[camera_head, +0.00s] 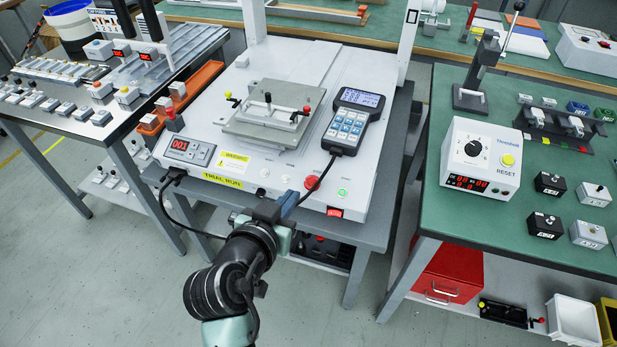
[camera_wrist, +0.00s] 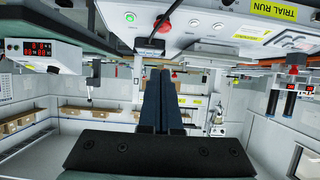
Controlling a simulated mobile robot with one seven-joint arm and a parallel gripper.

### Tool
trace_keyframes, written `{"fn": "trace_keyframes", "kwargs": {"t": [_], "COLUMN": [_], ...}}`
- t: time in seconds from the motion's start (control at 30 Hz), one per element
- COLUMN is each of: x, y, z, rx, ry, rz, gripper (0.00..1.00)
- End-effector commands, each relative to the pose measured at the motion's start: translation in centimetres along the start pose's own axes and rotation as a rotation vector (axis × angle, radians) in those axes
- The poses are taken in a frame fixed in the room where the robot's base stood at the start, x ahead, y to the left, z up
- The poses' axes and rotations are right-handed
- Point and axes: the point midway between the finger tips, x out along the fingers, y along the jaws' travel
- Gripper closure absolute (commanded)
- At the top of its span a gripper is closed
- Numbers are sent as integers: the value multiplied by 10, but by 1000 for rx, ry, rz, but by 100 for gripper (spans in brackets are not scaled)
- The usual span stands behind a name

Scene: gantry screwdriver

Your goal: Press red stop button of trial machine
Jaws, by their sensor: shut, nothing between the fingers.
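The trial machine (camera_head: 235,160) is a pale bench unit with a yellow "TRIAL RUN" label on its sloped front. Its red stop button (camera_head: 310,183) is a round red knob on the front panel, left of a green button (camera_head: 341,193). In the wrist view, which is upside down, the red button (camera_wrist: 164,25) shows at the top beyond the fingers. My gripper (camera_head: 289,202) is in front of the panel, slightly left of and below the red button. Its dark fingers (camera_wrist: 160,72) are together and empty. They appear apart from the button.
A black cable (camera_head: 322,172) from the handheld pendant (camera_head: 354,120) runs down close to the red button. A red rocker switch (camera_head: 335,212) sits below the green button. Two pale buttons are left of the red one. A green-topped table (camera_head: 450,215) stands to the right.

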Motion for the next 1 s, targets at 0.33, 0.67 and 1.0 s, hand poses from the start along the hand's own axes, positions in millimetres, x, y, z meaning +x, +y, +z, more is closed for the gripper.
{"fn": "trace_keyframes", "kwargs": {"t": [0.33, 0.67, 1.0], "x": [18, 82, 123], "y": [0, 1, 0], "z": [0, 0, 23], "rx": [0, -1, -1], "ry": [2, 2, 0], "rz": [1, 2, 0], "gripper": [100, 100, 100]}}
